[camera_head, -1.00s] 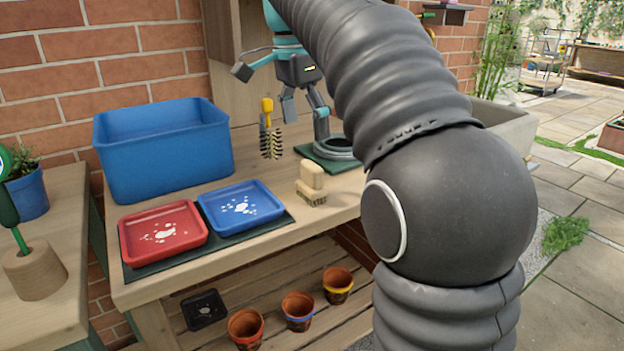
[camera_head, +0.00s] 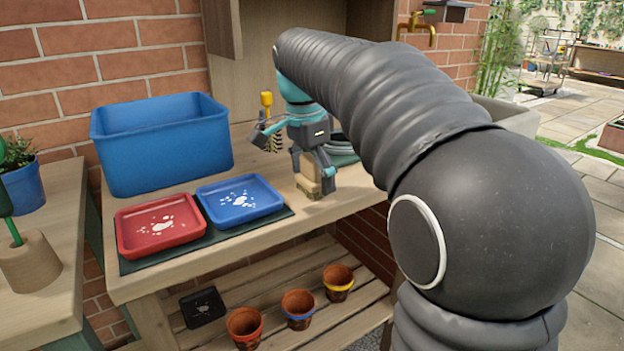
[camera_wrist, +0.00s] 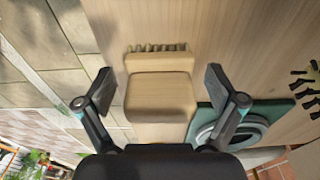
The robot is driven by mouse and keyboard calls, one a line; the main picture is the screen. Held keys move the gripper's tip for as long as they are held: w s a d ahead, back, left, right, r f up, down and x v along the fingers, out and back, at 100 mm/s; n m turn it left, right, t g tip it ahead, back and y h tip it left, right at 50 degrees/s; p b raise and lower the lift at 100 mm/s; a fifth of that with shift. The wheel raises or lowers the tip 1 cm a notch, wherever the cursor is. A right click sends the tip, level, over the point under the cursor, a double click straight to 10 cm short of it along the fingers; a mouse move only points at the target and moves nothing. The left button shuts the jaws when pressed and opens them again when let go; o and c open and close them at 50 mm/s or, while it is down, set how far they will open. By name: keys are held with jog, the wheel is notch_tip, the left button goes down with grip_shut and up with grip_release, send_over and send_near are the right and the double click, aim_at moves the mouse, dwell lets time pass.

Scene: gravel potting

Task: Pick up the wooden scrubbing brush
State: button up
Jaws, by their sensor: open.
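The wooden scrubbing brush (camera_head: 309,176) stands on the bench in the head view, right of the blue tray, partly hidden by my gripper. In the wrist view the brush (camera_wrist: 160,95) shows its pale block with a row of bristles along the top of the picture. My gripper (camera_head: 312,184) is above and around the brush in the head view. In the wrist view my gripper (camera_wrist: 158,90) is open, one finger on each side of the block, with a visible gap on both sides.
A blue tray (camera_head: 213,213) and a red tray (camera_head: 122,243) lie on a dark mat to the left. A blue bin (camera_head: 160,160) stands behind them. A yellow-handled bristle brush (camera_head: 266,102) is behind my gripper. A green base with a ring (camera_wrist: 285,112) lies close to the right finger.

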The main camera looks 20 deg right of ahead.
jog(key=shift+f, duration=0.2)
jog(key=c, duration=1.3)
jog(key=shift+r, duration=0.15)
jog(key=shift+r, duration=0.3)
jog(key=r, duration=0.2)
jog(key=r+p, duration=0.1)
jog(key=shift+s+d+r, duration=0.1)
jog(key=shift+d+r, duration=0.25)
jog(key=shift+r, duration=0.05)
jog(key=s+d+r, duration=0.1)
jog(key=d+r, duration=0.1)
jog(key=d, duration=0.1)
jog(key=s+d+r, duration=0.2)
jog(key=d, duration=0.1)
jog(key=s+d+r, duration=0.2)
jog(key=d, duration=0.1)
jog(key=shift+s+d+r, duration=0.2)
jog(key=shift+d, duration=0.1)
